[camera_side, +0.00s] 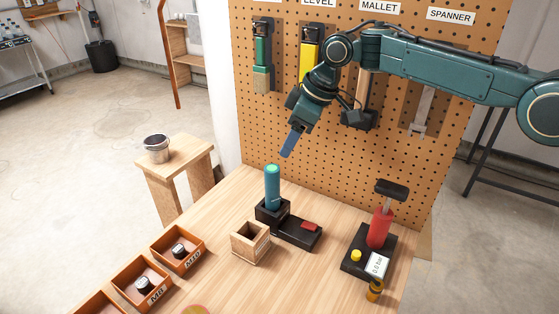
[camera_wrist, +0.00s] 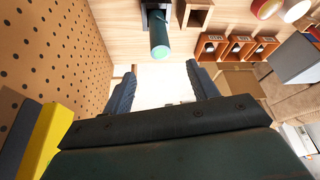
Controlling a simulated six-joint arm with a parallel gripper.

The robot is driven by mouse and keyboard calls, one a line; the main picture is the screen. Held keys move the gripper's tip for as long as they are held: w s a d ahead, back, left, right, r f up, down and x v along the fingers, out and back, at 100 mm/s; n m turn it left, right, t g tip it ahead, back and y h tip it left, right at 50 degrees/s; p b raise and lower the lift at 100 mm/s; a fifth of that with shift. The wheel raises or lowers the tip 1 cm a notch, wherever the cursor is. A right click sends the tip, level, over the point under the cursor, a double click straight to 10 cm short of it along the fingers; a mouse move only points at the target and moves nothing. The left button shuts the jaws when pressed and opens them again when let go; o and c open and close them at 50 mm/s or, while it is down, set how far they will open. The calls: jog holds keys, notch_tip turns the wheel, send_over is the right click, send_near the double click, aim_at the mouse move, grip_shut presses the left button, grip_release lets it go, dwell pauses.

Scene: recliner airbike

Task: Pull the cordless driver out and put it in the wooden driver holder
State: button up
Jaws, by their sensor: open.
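The teal cordless driver (camera_side: 272,188) stands upright in a black dock (camera_side: 270,213) on the wooden bench. In the wrist view its round end (camera_wrist: 160,51) points towards the camera, just beyond the fingertips. The wooden driver holder (camera_side: 250,243) is an open, empty-looking square box in front of the dock; it also shows at the top of the wrist view (camera_wrist: 196,14). My gripper (camera_side: 288,146) is above and slightly right of the driver in the side view, apart from it. In the wrist view its two fingers (camera_wrist: 162,70) are spread with nothing between them.
A black base with a red pump (camera_side: 379,228) stands at right. Orange bins (camera_side: 178,250) line the left bench edge. The pegboard (camera_side: 340,150) with hanging tools rises close behind my gripper.

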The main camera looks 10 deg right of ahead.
aim_at(275, 169)
jog(key=x, duration=1.2)
jog(key=shift+f, duration=0.4)
jog(key=shift+r, duration=0.1)
grip_shut()
